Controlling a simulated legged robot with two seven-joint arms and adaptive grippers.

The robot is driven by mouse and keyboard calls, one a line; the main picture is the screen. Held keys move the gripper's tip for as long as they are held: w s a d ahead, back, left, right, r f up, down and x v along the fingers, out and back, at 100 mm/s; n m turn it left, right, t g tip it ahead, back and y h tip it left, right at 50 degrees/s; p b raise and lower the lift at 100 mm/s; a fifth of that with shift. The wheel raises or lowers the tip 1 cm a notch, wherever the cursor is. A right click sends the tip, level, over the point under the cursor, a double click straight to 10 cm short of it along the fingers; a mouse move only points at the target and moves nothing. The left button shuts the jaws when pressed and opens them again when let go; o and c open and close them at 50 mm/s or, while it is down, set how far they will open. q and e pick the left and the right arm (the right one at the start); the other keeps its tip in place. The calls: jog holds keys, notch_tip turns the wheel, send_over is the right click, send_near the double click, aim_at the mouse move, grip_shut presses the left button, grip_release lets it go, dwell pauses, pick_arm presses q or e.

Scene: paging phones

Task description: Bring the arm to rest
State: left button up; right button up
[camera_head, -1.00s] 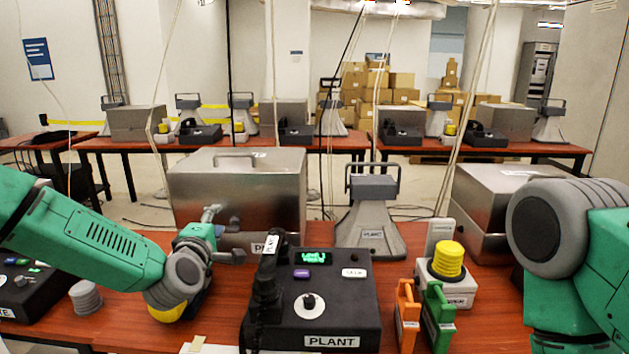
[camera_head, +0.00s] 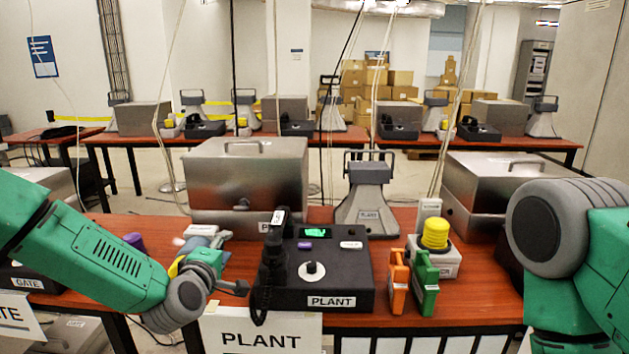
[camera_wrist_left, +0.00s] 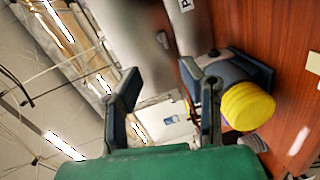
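My left arm reaches in from the left in the head view. Its gripper (camera_head: 232,262) is over the table's front, just left of the black PLANT phone (camera_head: 335,280). In the left wrist view the two fingers (camera_wrist_left: 165,95) stand apart with nothing between them. A yellow-capped device (camera_wrist_left: 247,105) with a grey-blue base is right of the fingers there, apart from the grasp. My right arm (camera_head: 575,250) shows at the right edge of the head view; its gripper is out of frame.
On the wooden table (camera_head: 455,305) are a metal box (camera_head: 247,180), a grey horn-shaped PLANT device (camera_head: 367,205), a yellow button unit (camera_head: 435,245), and orange (camera_head: 398,280) and green (camera_head: 424,282) tags. A PLANT sign (camera_head: 260,335) hangs in front. A purple-topped item (camera_head: 134,240) stands behind my left arm.

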pick_arm(q)
jog(key=s+d+f+m+g+h+b, duration=0.15)
jog(key=s+f+m+g+b, duration=0.45)
jog(key=s+f, duration=1.5)
jog(key=s+a+f+m+g+y, duration=0.1)
jog(key=s+a+f+m+g, duration=0.2)
jog(key=s, duration=0.6)
jog(key=s+a+f+m+g+y+b, duration=0.1)
jog(key=s+a+f+m+g, duration=0.2)
jog(key=s, duration=0.6)
jog(key=s+a+f+m+g+y, duration=0.1)
jog(key=s+a+f+m+g, duration=0.2)
jog(key=s+f, duration=0.4)
jog(key=shift+s+a+m+g, duration=0.4)
jog(key=shift+s+m, duration=0.1)
jog(key=shift+s, duration=0.5)
pick_arm(e)
notch_tip(320, 180, down, 7)
jog(key=shift+s+f, duration=0.15)
pick_arm(q)
jog(key=shift+w, duration=0.15)
jog(key=shift+d, duration=0.1)
jog(key=shift+c, duration=1.1)
pick_arm(e)
jog(key=shift+c, duration=0.7)
pick_arm(q)
jog(key=shift+w, duration=0.1)
jog(key=shift+c, duration=0.5)
